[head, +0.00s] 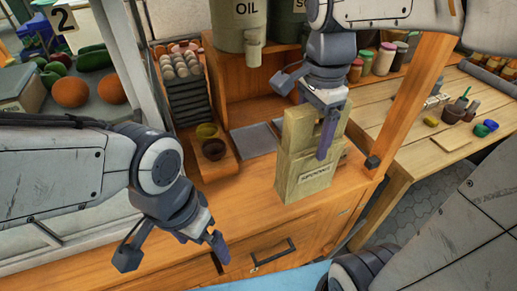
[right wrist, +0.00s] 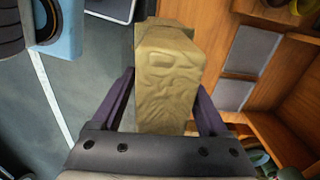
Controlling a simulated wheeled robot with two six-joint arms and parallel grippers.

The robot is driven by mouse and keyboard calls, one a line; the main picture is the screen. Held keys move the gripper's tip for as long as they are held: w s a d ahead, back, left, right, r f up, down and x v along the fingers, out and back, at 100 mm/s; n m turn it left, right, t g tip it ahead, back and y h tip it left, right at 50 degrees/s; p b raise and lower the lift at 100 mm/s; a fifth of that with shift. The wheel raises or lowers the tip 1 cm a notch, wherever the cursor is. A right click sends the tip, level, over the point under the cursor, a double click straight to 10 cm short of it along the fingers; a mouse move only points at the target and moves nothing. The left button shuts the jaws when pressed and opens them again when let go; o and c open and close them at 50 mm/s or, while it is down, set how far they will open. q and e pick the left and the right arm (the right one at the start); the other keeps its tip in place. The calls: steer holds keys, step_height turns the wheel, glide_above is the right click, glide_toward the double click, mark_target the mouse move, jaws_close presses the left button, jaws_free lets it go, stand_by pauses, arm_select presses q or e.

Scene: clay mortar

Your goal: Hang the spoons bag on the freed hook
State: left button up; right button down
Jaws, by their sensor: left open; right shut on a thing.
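The spoons bag (head: 305,178) is a tan, boxy bag with a narrower top and a printed label on its front. My right gripper (head: 325,135) is shut on its upper part from above, one purple finger across the front. In the right wrist view the bag (right wrist: 168,75) is between the two fingers. The bag is upright at the counter's right end; I cannot tell whether it touches the counter. My left gripper (head: 172,250) is open and empty over the counter's front, left of the bag. A small dark knob (head: 373,162) is on the right wooden post; I cannot tell whether it is the hook.
The wooden counter (head: 120,238) holds two small bowls (head: 212,149) and a tray rack (head: 187,95). An OIL canister (head: 240,22) stands on the shelf behind. To the right, beyond the post (head: 415,85), is a wooden table (head: 445,152) with jars. Drawers front the counter.

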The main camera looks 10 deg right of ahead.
steer(key=shift+w+d, duration=0.1)
steer(key=shift+d, duration=0.05)
steer(key=w+a+f+p, duration=0.1)
steer(key=w+a+f, duration=0.4)
steer(key=w+f, duration=0.5)
steer(key=shift+f+p, duration=0.25)
steer(key=shift+p, duration=0.15)
steer(key=shift+a+f, duration=0.1)
stand_by(0.4)
steer(key=shift+f, duration=0.1)
jaws_free()
